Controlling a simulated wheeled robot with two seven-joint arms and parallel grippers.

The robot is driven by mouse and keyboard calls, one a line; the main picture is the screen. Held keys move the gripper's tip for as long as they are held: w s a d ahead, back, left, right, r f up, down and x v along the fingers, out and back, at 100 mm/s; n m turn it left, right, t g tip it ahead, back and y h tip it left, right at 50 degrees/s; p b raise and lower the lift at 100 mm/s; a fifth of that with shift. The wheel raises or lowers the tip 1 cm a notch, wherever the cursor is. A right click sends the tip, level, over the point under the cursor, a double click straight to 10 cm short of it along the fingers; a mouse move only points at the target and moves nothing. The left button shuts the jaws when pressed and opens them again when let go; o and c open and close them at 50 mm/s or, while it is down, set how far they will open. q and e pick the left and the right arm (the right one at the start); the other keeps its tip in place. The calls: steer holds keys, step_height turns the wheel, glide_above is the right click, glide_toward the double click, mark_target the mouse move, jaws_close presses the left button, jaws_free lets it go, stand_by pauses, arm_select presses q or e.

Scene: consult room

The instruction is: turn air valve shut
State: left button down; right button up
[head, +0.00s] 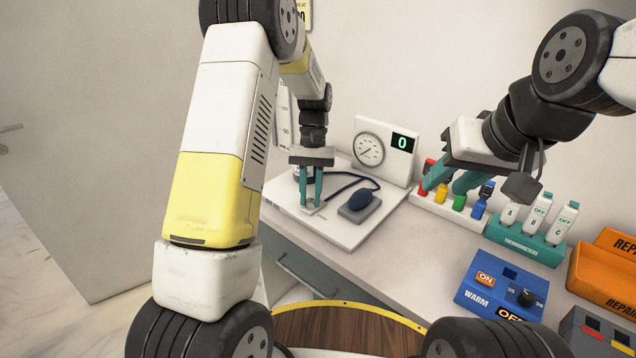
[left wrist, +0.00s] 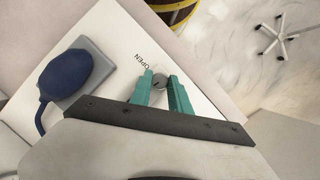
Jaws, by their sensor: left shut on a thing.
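The air valve (left wrist: 159,80) is a small grey knob on a white board (head: 354,234), with the word OPEN printed beside it in the left wrist view. My left gripper (head: 311,205) points down at the board with its teal fingers shut on the valve; it also shows in the left wrist view (left wrist: 167,84). The fingers hide most of the valve in the head view. My right gripper (head: 445,186) has teal fingers, with a gap between them, and hangs in front of the coloured bottles, holding nothing that I can see.
Thermometers (head: 538,215), a blue warmer box (head: 500,290) and orange boxes (head: 605,270) are to the right. The counter's middle is clear.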

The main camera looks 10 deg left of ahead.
arm_select(q)
steer(key=shift+n+h, duration=0.4)
steer(key=shift+n, duration=0.7)
steer(key=c, duration=1.3)
jaws_free()
steer(key=shift+o, duration=0.2)
steer(key=shift+w+a, duration=0.1)
steer(key=v, duration=0.7)
steer(key=shift+r, duration=0.4)
